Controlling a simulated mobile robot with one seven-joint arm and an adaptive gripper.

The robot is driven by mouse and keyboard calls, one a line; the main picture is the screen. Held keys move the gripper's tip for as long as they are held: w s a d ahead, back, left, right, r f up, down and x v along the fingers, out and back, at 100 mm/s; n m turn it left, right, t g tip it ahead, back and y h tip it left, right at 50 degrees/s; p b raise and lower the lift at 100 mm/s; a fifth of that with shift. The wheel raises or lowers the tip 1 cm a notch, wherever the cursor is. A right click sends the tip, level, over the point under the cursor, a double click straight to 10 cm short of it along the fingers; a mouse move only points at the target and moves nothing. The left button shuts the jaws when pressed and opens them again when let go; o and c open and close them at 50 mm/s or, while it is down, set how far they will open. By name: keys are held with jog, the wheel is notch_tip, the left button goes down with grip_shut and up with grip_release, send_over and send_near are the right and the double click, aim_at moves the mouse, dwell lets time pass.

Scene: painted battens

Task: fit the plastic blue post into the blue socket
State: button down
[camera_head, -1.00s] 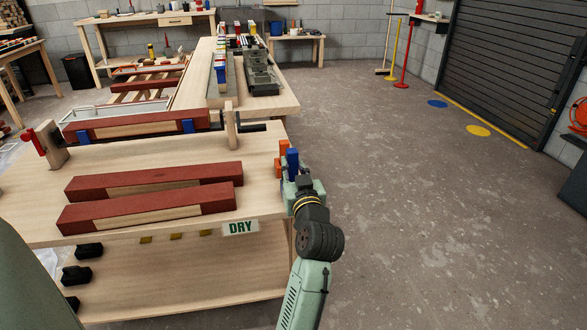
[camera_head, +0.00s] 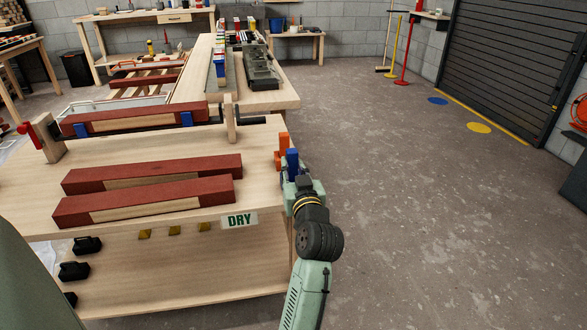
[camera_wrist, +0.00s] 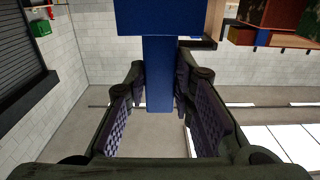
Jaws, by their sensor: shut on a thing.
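The blue post (camera_head: 292,160) stands upright in my gripper (camera_head: 291,180), just off the right edge of the near table. In the wrist view the blue post (camera_wrist: 158,75) has a wide block at the top and a narrower stem. The stem runs down between the two fingers of my gripper (camera_wrist: 160,105), which are shut on it. A row of coloured pieces on the back bench includes a blue piece (camera_head: 220,70); it is too small to tell whether this is the blue socket.
An orange piece (camera_head: 282,150) stands at the near table's (camera_head: 140,155) right edge, close beside the post. Red-painted battens (camera_head: 145,202) lie on that table. A dark green device (camera_head: 260,72) sits on the back bench. The floor (camera_head: 400,190) to the right is open.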

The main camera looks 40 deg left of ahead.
jog(key=shift+f+b, duration=0.4)
jog(key=shift+f, duration=0.15)
jog(key=c, duration=1.3)
grip_release()
jog(key=shift+d, duration=0.1)
jog(key=v, duration=1.2)
